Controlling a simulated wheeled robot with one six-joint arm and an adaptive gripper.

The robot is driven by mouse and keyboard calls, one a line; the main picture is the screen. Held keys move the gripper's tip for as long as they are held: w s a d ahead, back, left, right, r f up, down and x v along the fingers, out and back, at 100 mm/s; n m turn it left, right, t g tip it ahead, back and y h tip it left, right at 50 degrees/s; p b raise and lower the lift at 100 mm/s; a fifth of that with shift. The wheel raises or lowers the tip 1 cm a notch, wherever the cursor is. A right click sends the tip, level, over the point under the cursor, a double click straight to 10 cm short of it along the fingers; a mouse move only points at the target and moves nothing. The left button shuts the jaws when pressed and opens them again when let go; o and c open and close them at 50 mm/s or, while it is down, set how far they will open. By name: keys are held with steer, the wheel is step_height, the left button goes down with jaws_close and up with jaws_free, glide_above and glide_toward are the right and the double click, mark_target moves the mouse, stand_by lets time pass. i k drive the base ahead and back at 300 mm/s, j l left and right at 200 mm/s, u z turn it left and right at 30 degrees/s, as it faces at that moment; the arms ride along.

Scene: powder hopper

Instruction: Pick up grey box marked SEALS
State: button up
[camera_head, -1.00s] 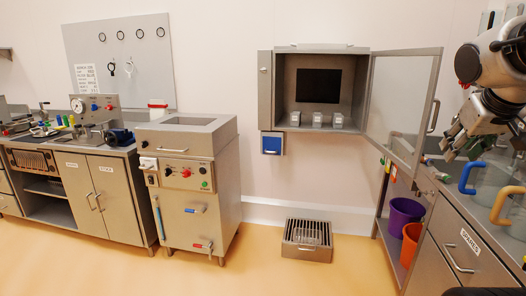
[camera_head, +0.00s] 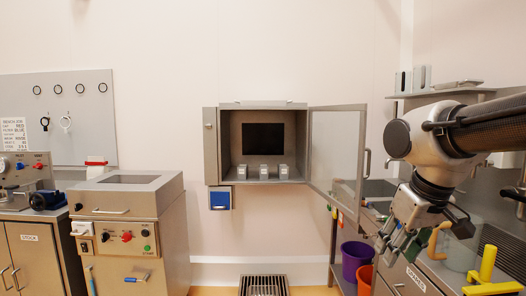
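Three small grey boxes stand in a row on the floor of an open wall cabinet (camera_head: 215,155): a left one (camera_head: 241,172), a middle one (camera_head: 264,172) and a right one (camera_head: 284,172). Their labels are too small to read, so I cannot tell which is marked SEALS. My gripper (camera_head: 396,243) is at the right, in front of the right-hand bench and well apart from the boxes. Its fingers look spread, with nothing between them.
The cabinet's glazed door (camera_head: 335,155) stands open to the right, between the boxes and my arm. A blue holder (camera_head: 220,199) hangs below the cabinet. A hopper unit (camera_head: 128,225) stands left, a floor grate (camera_head: 263,285) below. Purple (camera_head: 355,260) and orange (camera_head: 365,278) bins are at right.

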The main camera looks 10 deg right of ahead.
mark_target(264, 169)
steer(key=i+z, duration=0.1)
steer(key=i, duration=0.45)
steer(key=i+j, duration=0.15)
steer(key=i, duration=0.45)
steer(key=i+j+z, duration=0.15)
steer(key=i, duration=0.4)
steer(key=i+j, duration=0.15)
steer(key=i, duration=0.45)
steer(key=i+j+z, duration=0.15)
steer(key=i, duration=0.4)
